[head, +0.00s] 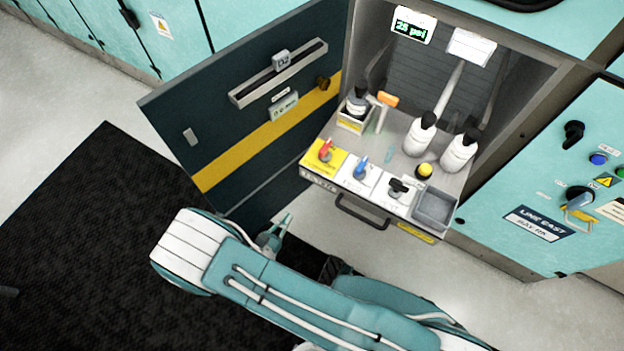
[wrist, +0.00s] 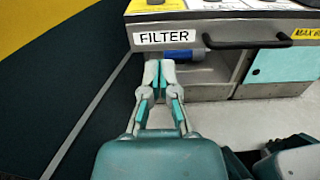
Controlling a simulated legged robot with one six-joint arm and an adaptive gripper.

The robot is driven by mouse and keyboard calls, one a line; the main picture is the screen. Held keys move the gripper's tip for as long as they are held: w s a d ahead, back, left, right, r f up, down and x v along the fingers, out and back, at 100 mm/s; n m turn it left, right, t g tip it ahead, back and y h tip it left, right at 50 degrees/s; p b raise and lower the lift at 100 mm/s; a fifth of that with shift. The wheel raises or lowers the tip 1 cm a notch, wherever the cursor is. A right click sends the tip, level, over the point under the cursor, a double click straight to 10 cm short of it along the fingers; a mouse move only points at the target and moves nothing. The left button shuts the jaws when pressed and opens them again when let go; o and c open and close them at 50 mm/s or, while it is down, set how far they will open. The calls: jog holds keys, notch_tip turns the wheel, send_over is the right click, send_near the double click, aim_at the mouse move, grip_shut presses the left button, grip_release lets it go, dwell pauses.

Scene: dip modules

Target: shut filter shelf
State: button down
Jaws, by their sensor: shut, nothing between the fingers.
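The filter shelf (head: 387,228) is a grey pull-out tray that stands out from an open cabinet bay in the head view. Its front has a dark bar handle (head: 362,212). In the wrist view the shelf front carries a FILTER label (wrist: 164,38), and the handle (wrist: 245,42) is to the right of it. My gripper (wrist: 160,66) is shut and empty, its tips just below the label and left of the handle. I cannot tell whether the tips touch the shelf. In the head view my gripper (head: 275,232) is small, left of and below the shelf front.
The dark cabinet door (head: 235,125) with a yellow stripe stands open left of the shelf. Bottles (head: 420,135), coloured valves and a small grey bin (head: 435,207) are on the shelf. A teal control panel (head: 560,190) is at right. A black mat (head: 90,230) covers floor at left.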

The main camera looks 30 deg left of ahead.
aim_at(316, 173)
jog(key=w, duration=0.9)
jog(key=w+d, duration=0.1)
jog(key=w, duration=0.4)
jog(key=shift+f, duration=0.15)
